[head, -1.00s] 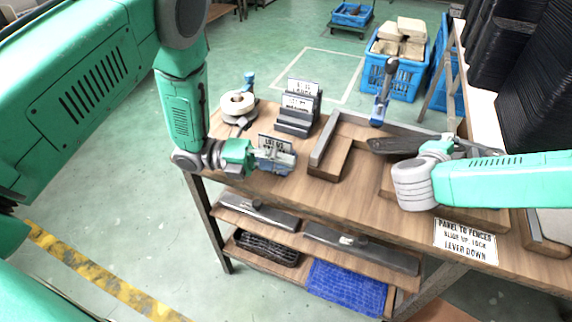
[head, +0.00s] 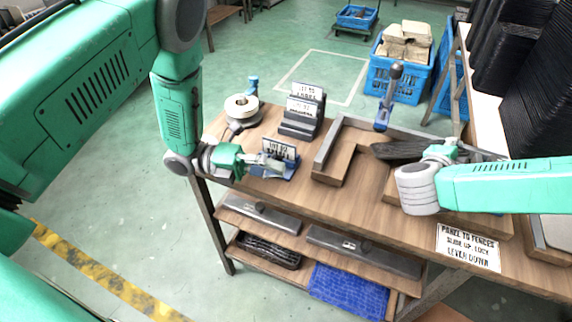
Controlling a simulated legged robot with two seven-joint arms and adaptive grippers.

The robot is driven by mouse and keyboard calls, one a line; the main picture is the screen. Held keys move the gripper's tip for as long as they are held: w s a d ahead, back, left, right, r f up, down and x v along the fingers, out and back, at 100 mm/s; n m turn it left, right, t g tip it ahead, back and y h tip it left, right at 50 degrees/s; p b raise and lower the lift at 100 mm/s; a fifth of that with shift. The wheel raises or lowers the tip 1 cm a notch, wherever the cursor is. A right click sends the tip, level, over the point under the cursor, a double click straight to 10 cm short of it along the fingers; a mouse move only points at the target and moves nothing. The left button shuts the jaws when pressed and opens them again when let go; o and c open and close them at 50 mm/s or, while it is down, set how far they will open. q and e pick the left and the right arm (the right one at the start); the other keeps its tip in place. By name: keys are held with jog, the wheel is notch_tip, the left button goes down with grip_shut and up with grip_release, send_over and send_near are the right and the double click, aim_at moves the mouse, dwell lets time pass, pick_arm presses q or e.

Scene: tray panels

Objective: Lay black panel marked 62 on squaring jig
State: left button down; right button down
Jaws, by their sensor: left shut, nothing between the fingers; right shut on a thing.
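The black panel (head: 397,151) shows as a dark, narrow shape above the squaring jig; any number on it is not legible. My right gripper (head: 458,152), partly hidden by its own wrist, is shut on the panel at its right side. The jig has a wooden base (head: 334,168) and grey fences (head: 336,139) forming a corner; much of it is hidden by the panel and my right arm. Its blue lever (head: 384,108) stands upright at the back fence. My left gripper (head: 277,161) is shut and empty, beside a blue stand (head: 287,172) with a card.
A tape roll (head: 241,108) and dark card holders (head: 301,118) stand at the bench's back left. An instruction sign (head: 469,247) is on the front edge. Lower shelves hold grey bars (head: 362,252) and a blue mat (head: 348,290). Blue crates (head: 398,76) stand behind.

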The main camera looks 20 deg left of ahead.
pick_arm(q)
jog(key=shift+s+a+r+p, duration=0.2)
jog(key=shift+s+a+p, duration=0.4)
jog(key=shift+s+a, duration=1)
pick_arm(e)
jog(key=shift+r, duration=0.65)
pick_arm(q)
jog(key=shift+a, duration=0.2)
jog(key=s+a+f, duration=0.3)
jog(key=s+a, duration=0.1)
jog(key=a, duration=0.1)
jog(key=shift+s+a+b, duration=0.2)
jog(key=shift+b, duration=0.15)
pick_arm(e)
jog(key=shift+f, duration=0.4)
pick_arm(q)
jog(key=shift+s+a, duration=0.1)
dwell(0.4)
jog(key=shift+f+b, duration=0.3)
jog(key=shift+b, duration=0.05)
pick_arm(e)
jog(key=shift+s+d+f, duration=0.1)
jog(key=shift+s+f, duration=0.05)
jog(key=shift+f, duration=0.6)
dwell(1.3)
